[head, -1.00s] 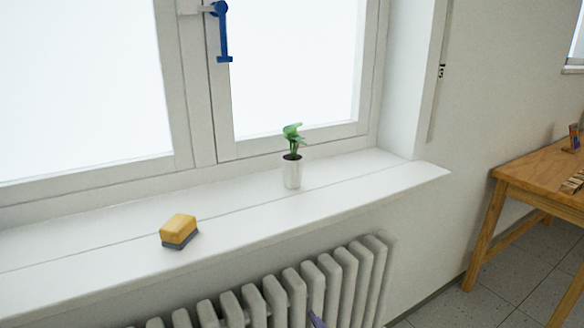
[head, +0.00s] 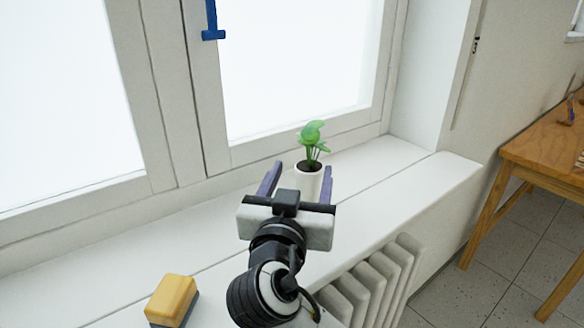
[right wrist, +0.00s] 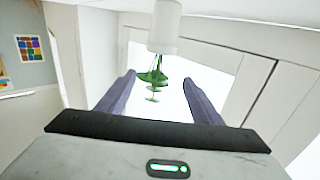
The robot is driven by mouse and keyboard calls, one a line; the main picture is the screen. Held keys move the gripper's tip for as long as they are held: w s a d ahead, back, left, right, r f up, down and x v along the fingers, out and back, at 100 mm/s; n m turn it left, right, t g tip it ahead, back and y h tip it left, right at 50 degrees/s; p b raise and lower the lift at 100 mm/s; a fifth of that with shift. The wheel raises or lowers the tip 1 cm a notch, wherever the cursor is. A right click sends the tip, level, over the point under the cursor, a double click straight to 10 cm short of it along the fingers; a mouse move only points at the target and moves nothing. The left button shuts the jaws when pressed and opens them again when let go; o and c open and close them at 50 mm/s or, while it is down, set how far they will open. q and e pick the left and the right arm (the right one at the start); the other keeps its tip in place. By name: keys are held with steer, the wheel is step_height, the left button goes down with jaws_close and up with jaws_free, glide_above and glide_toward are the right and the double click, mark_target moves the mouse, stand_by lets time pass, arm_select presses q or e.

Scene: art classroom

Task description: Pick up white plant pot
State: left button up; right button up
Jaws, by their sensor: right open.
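The white plant pot (head: 308,182) stands upright on the window sill (head: 400,190), with a small green plant (head: 313,141) growing from dark soil. My right gripper (head: 302,167) is open, and its two purple fingers point toward the pot, one on each side of it in the head view. In the right wrist view the picture is upside down: the pot (right wrist: 164,28) is at the top middle, in line with the gap between the open fingers (right wrist: 163,82). I cannot tell whether the pot is fully between the fingertips. My left gripper is not in view.
A yellow sponge-like block (head: 172,298) with a grey base lies on the sill at the lower left. The window frame (head: 205,110) rises behind the pot. A radiator (head: 375,280) is below the sill, and a wooden table (head: 545,150) stands at the right.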

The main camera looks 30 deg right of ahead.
mark_target(308, 161)
steer(key=x, duration=0.3)
steer(key=shift+s+d+r+p, duration=0.1)
steer(key=shift+d+r+p, duration=0.1)
steer(key=shift+d+p, duration=0.15)
steer(key=shift+d, duration=0.2)
steer(key=x, duration=0.1)
steer(key=p+x, duration=0.1)
steer(key=x, duration=0.1)
steer(key=f+x, duration=0.1)
steer(key=x, duration=0.1)
steer(key=shift+w+a, duration=0.1)
steer(key=shift+w, duration=0.35)
steer(key=c, duration=1.3)
jaws_close()
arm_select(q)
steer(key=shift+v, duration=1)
